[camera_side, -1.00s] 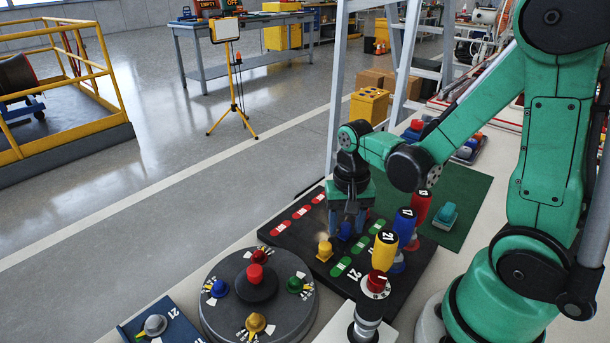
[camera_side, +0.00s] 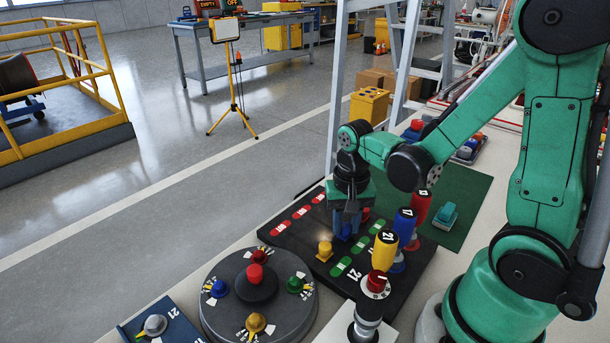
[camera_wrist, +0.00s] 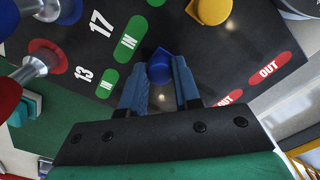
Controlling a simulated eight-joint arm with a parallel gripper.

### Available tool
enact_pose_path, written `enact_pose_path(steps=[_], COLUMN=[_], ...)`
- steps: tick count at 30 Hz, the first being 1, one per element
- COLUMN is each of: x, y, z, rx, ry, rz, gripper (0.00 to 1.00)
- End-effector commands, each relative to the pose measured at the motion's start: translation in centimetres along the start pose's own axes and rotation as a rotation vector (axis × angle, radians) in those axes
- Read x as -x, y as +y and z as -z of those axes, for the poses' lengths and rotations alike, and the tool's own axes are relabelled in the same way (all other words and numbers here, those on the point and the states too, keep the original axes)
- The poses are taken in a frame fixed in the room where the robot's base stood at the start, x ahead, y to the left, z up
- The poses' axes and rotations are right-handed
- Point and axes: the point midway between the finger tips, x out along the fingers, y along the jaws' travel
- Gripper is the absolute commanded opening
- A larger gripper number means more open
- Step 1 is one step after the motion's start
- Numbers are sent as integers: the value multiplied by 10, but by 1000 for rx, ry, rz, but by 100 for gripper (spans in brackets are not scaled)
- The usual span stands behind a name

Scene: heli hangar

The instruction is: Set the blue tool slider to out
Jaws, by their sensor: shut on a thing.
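The blue tool slider (camera_side: 342,231) is a small blue knob on a dark board (camera_side: 398,280). It is in the middle row, nearer the green IN label (camera_side: 361,244) than the red OUT label (camera_side: 302,212). My gripper (camera_side: 346,223) points down over it, its two fingers shut on the knob and partly hiding it in the side view. In the wrist view the blue slider (camera_wrist: 160,68) shows at the fingertips of my gripper (camera_wrist: 161,82), with IN labels to the left and OUT labels to the right.
A yellow slider (camera_side: 325,250) stands in the row in front, and a red slider (camera_side: 366,213) close behind my gripper. Tall yellow (camera_side: 385,250), blue (camera_side: 404,226) and red (camera_side: 422,207) tools stand along the IN side. A round dial plate (camera_side: 213,319) lies left of the board.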

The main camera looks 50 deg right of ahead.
Motion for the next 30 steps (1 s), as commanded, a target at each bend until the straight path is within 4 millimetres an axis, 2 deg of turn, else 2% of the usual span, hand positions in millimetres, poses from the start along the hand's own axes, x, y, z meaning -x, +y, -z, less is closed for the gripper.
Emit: enact_pose_path(steps=[18, 30], x=[0, 0], y=[-1, -48], z=[1, 49], rx=[0, 1], ry=[0, 0], rz=[1, 0], gripper=[0, 0])
